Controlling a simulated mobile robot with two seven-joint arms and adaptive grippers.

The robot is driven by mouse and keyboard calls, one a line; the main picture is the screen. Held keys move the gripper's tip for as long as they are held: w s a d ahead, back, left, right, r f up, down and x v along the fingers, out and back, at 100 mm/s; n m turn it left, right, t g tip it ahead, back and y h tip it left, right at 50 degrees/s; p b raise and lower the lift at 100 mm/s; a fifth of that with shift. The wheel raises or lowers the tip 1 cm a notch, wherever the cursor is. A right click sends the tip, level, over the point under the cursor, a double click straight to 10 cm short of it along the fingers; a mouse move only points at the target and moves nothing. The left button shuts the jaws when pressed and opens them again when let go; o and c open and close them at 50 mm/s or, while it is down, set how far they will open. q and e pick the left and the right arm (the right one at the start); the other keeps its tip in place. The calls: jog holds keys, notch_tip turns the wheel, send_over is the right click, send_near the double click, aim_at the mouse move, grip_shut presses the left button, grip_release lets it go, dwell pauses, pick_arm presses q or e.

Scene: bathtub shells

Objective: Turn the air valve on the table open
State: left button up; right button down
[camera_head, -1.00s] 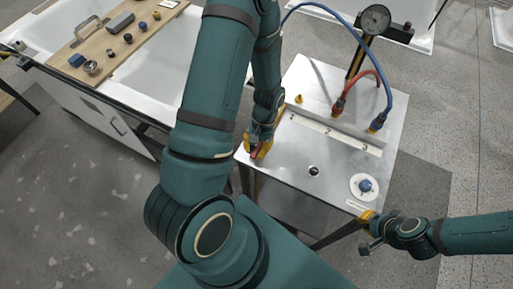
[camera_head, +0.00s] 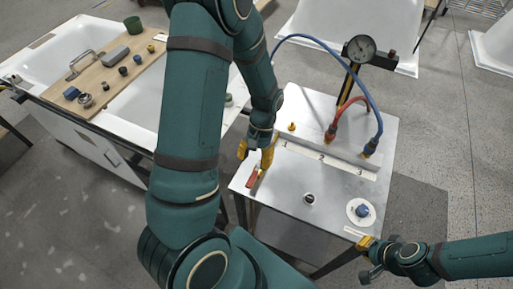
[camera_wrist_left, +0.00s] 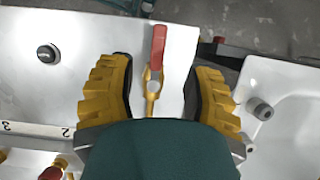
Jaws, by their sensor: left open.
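The air valve has a red lever (camera_head: 253,178) and sits at the left edge of the metal table (camera_head: 280,192). In the left wrist view its red lever (camera_wrist_left: 158,46) points up the picture, roughly in line with the brass body (camera_wrist_left: 150,88). My left gripper (camera_head: 257,155) is open, just beyond the lever in the head view. In the wrist view its yellow fingers (camera_wrist_left: 158,85) stand apart on both sides of the brass body, with visible gaps. My right gripper (camera_head: 368,255) is by the table's front right corner, away from the valve; its jaws are unclear.
On the table are a round black-topped fitting (camera_head: 309,199), a blue knob on a white disc (camera_head: 361,210), and red and blue hoses (camera_head: 370,92) below a gauge (camera_head: 361,48). A bathtub with a wooden board (camera_head: 113,85) stands at the left.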

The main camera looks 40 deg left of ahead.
pick_arm(q)
jog(key=shift+v, duration=2.05)
